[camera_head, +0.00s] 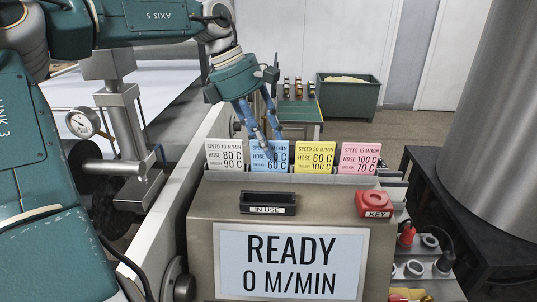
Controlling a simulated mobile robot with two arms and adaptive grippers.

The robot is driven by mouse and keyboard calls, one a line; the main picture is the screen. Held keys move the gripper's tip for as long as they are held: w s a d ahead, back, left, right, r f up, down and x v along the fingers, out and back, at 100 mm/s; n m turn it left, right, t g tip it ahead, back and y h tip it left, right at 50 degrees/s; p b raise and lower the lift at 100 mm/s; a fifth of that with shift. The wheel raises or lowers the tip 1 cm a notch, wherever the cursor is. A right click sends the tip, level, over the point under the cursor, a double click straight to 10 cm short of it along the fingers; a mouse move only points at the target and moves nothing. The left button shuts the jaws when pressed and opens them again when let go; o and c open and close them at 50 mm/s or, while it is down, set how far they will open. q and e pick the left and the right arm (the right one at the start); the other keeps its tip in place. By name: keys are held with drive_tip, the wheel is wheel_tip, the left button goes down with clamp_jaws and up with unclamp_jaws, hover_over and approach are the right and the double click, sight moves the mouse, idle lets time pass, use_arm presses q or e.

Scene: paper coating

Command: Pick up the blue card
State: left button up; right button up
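The blue card (258,164) stands upright in the row of cards at the back of the control box, between the white and yellow cards. My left gripper (273,146) reaches down to it from above left. Its two fingers are apart, with the tips at the top of the blue card. One finger covers part of the card's print. I cannot tell if either fingertip touches the card. My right gripper is not in view.
The white card (225,156), yellow card (315,160) and pink card (359,160) stand close beside it. The control box (207,212) has an "IN USE" slot (268,198), a red key (373,203) and a "READY" screen (291,262). A large metal cylinder (500,130) stands at right.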

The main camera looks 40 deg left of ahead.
use_arm(q)
drive_tip(key=shift+x, duration=0.8)
drive_tip(key=shift+c, duration=1.3)
drive_tip(key=shift+r, duration=0.1)
clamp_jaws()
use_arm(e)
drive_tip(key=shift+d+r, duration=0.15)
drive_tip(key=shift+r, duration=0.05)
use_arm(q)
drive_tip(key=shift+r, duration=0.1)
